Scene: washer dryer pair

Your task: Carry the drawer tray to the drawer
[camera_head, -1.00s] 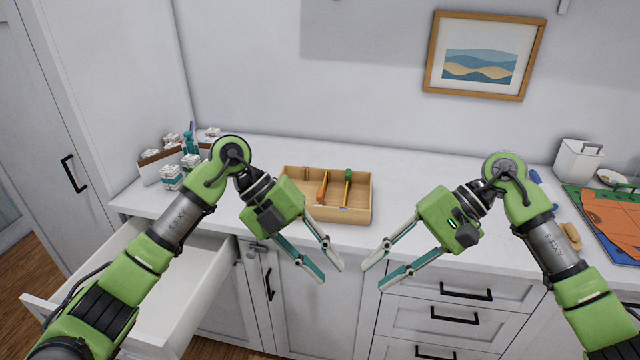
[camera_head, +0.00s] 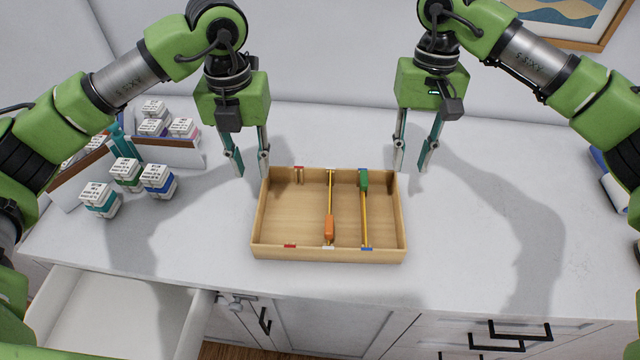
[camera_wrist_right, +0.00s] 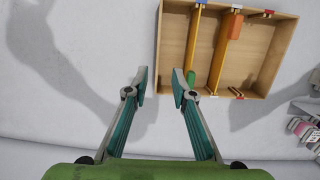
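The wooden drawer tray (camera_head: 385,254) sits on the white counter in the middle of the head view, with two dividers, one carrying an orange piece and one a green piece. It also shows in the right wrist view (camera_wrist_right: 275,60). My left gripper (camera_head: 252,168) is open and empty above the counter by the tray's back left corner. My right gripper (camera_head: 411,165) is open and empty by the back right corner; its fingers show apart in the right wrist view (camera_wrist_right: 158,82). The open white drawer (camera_head: 120,310) is below the counter at the front left.
Several small labelled jars (camera_head: 127,172) and wooden-fronted boxes stand on the counter at the left. Closed drawers with black handles (camera_head: 495,333) are under the counter at the right. The counter right of the tray is mostly clear.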

